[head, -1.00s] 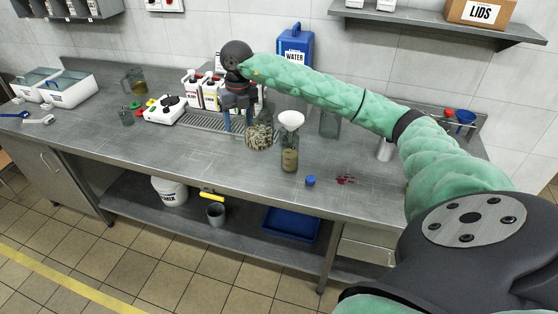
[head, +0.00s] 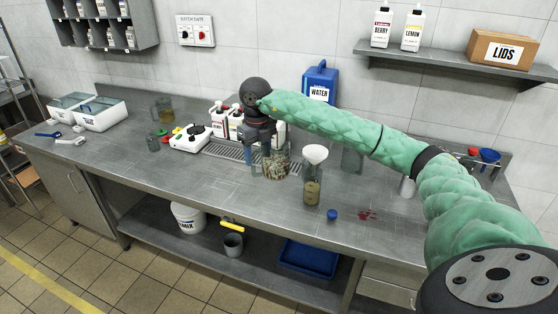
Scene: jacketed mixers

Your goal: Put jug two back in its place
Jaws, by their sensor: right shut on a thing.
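My right gripper (head: 259,158) reaches over the middle of the counter with its fingers pointing down. It is shut on what looks like a clear glass jug, mostly hidden by the fingers and hard to make out. A clear vessel of pale chunky pieces (head: 279,167) stands right beside the fingers; I cannot tell whether they touch. A clear jug (head: 352,160) stands behind my right forearm, and a jug with amber liquid (head: 163,109) stands at the back left. No number is readable on any jug. My left gripper is out of view.
A glass jar with a white funnel (head: 313,190) stands just right of the gripper. A blue cap (head: 332,215) and red spill lie in front.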

